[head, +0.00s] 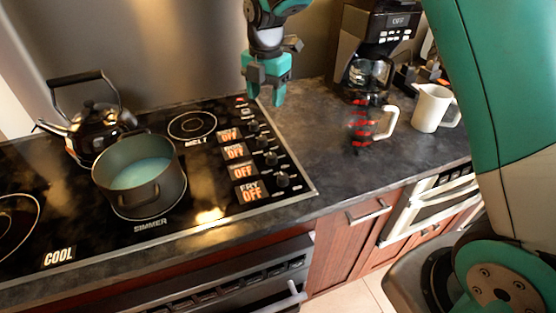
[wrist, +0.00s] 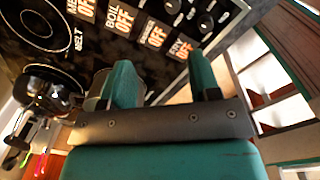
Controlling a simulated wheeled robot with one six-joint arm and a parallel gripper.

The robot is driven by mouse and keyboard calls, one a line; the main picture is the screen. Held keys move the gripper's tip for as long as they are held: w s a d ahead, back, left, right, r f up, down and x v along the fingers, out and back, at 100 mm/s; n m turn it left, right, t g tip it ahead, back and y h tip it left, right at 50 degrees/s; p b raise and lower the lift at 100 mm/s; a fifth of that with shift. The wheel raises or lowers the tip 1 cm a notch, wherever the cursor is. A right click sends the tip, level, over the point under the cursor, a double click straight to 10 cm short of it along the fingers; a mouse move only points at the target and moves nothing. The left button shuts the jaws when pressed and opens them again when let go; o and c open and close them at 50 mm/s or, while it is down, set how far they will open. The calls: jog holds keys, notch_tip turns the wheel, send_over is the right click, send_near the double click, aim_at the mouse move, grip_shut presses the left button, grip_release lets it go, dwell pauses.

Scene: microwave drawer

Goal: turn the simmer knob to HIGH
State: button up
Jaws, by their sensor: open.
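The black cooktop (head: 95,220) has a column of small dark knobs near its right edge, each beside a display reading OFF. The simmer knob (head: 270,158) appears to be the third from the back, and its display (head: 242,171) reads OFF. In the wrist view the SIMMER display (wrist: 155,35) also reads OFF. My teal gripper (head: 264,100) hangs fingers-down near the back right corner of the cooktop, apart from the knobs. It is open and empty; both fingers show in the wrist view (wrist: 163,78).
A pot with blue liquid (head: 138,188) stands on the simmer burner, with a black kettle (head: 95,125) behind it. On the right counter are a coffee maker (head: 385,25), a red-striped mug (head: 363,122) and a white pitcher (head: 431,108). Counter right of the knobs is clear.

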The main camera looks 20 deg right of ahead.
jog(key=s+n, duration=0.1)
jog(key=s, duration=0.1)
jog(key=p, duration=0.4)
send_near(271, 155)
notch_tip(271, 155, down, 9)
jog(key=shift+w+f, duration=0.1)
jog(key=shift+c, duration=0.4)
jog(key=c, duration=0.8)
jog(key=shift+c, duration=0.2)
